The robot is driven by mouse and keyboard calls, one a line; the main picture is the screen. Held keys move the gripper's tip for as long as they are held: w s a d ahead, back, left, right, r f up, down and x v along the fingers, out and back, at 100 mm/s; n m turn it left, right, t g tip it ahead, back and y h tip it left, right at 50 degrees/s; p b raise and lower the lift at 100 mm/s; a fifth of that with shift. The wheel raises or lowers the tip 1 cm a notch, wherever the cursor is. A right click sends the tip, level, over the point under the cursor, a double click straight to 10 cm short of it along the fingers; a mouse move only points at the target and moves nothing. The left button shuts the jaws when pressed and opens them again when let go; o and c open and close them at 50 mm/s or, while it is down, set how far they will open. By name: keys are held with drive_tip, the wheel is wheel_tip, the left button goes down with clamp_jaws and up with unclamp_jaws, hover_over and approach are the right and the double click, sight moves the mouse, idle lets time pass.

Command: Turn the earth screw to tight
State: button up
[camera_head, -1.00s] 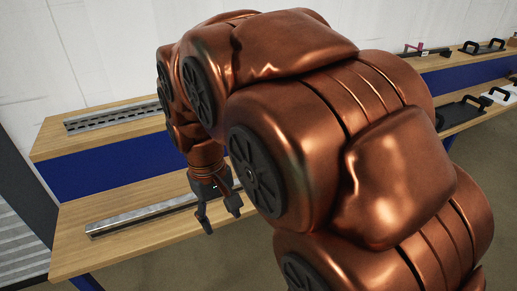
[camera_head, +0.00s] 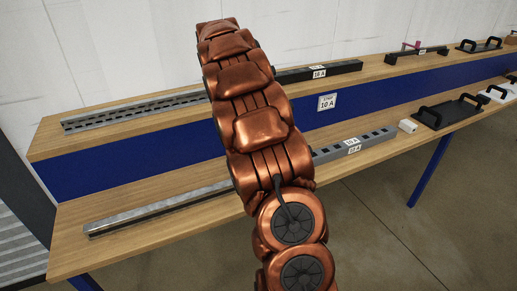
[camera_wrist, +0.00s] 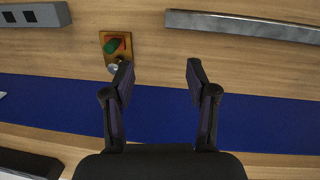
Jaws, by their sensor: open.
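A small brass-coloured plate (camera_wrist: 128,45) lies on the wooden surface in the wrist view. It carries a green knob-like part (camera_wrist: 114,46), which looks like the earth screw, and a round grey part (camera_wrist: 113,66) beside it. I cannot tell how tight the screw is. My gripper (camera_wrist: 158,72) is open and empty. In the picture its left finger is close to the plate's lower edge, and the plate lies outside the gap between the fingers; contact cannot be told. In the head view my arm covers this spot, and gripper and plate are hidden.
A grey rail (camera_head: 150,212) lies left on the lower bench; a slotted grey bar (camera_head: 365,140) lies to its right. The upper shelf holds a perforated rail (camera_head: 130,110) and a black bar (camera_head: 320,71). A blue panel (camera_head: 130,165) separates the levels. A black handled tray (camera_head: 447,112) stands right.

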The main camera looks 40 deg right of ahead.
drive_tip(key=shift+n+t+y, duration=0.3)
drive_tip(key=shift+t+y, duration=0.1)
drive_tip(key=shift+t, duration=0.2)
drive_tip(key=w+d+f, duration=0.1)
drive_tip(key=d+f, duration=0.2)
drive_tip(key=d, duration=0.2)
drive_tip(key=w+d+f, duration=0.2)
drive_tip(key=d+f, duration=0.1)
drive_tip(key=d, duration=0.2)
drive_tip(key=w+d+f, duration=0.2)
drive_tip(key=d+f, duration=0.1)
drive_tip(key=d, duration=0.2)
drive_tip(key=shift+w+d+f, duration=0.1)
drive_tip(key=shift+d+f, duration=0.15)
drive_tip(key=shift+f+p, duration=0.65)
drive_tip(key=shift+f, duration=3.25)
drive_tip(key=shift+c, duration=0.2)
clamp_jaws()
drive_tip(key=shift+m+b, duration=0.6)
drive_tip(key=shift+b, duration=0.2)
